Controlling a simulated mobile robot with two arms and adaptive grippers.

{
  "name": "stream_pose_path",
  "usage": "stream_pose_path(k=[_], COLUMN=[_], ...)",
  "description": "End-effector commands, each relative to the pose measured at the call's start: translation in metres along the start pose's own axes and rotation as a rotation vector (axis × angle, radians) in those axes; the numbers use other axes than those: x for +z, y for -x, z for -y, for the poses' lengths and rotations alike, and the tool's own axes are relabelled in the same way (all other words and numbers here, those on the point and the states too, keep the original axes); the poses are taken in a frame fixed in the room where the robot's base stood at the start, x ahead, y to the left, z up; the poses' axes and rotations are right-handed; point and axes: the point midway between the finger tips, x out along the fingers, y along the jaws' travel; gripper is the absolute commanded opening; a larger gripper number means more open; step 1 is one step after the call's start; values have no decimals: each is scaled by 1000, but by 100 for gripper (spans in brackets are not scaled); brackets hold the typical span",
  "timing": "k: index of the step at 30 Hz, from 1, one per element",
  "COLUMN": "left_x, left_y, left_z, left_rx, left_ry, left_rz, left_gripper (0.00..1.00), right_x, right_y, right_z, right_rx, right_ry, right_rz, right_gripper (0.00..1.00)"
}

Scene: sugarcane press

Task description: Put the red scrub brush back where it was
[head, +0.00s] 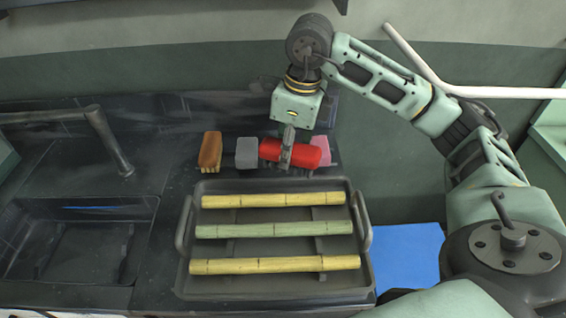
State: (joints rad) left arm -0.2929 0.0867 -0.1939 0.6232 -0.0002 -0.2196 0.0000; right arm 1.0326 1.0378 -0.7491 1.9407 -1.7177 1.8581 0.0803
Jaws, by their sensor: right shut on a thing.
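The red scrub brush (310,154) lies level behind the tray, between a grey block and a pink block. My right gripper (286,160) points down over the left half of the brush and is shut on it. I cannot tell whether the brush touches the counter or is held just above it. The gripper and wrist hide part of the brush. My left gripper is not in view.
A brown brush (210,151), the grey block (247,153) and the pink block (320,146) stand in the same row. The black tray (183,265) in front holds three cane pieces. A sink (75,285) with a faucet (105,138) is left.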

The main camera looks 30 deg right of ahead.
Motion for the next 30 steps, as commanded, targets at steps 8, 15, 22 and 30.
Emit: stream_pose_path(k=[8, 15, 22, 30], left_x=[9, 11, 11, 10], left_y=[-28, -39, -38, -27], left_z=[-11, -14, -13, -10], left_rx=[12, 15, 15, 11], left_ry=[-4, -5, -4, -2], left_rz=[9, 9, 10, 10], left_gripper=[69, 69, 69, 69], right_x=[-12, -22, -15, 22], right_y=[-6, -5, -12, -50], right_z=[41, 62, 75, 115], right_rx=[-91, -140, -150, -151], right_ry=[-714, -1119, -1225, -1224], right_rz=[3, 2, 0, -2], right_gripper=[17, 17, 17, 17])
